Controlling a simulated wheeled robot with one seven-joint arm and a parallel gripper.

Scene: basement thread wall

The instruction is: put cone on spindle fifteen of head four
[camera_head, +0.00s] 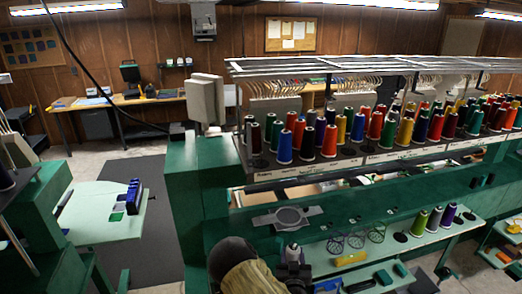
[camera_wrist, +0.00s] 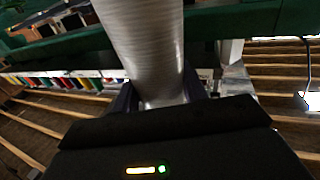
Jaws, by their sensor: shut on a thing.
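A silver-grey thread cone (camera_wrist: 146,45) fills the upper middle of the wrist view, standing between the dark fingers of my gripper (camera_wrist: 158,98). My gripper is shut on it. In the head view the gripper (camera_head: 293,262) is low in the middle, in front of the green machine, with the pale top of the cone (camera_head: 292,248) showing. The thread rack (camera_head: 350,163) above and behind carries rows of cones on spindles, in red, blue, green, yellow, purple and dark colours. The gripper is below and apart from it. I cannot make out which spindle is fifteen or which head is four.
A green machine post (camera_head: 200,205) stands left of my arm. A pale green table (camera_head: 105,212) is further left. A shelf (camera_head: 400,245) at right holds green, grey and purple cones, hoops and small items. A metal frame (camera_head: 370,62) hangs over the rack, limiting room above the cones.

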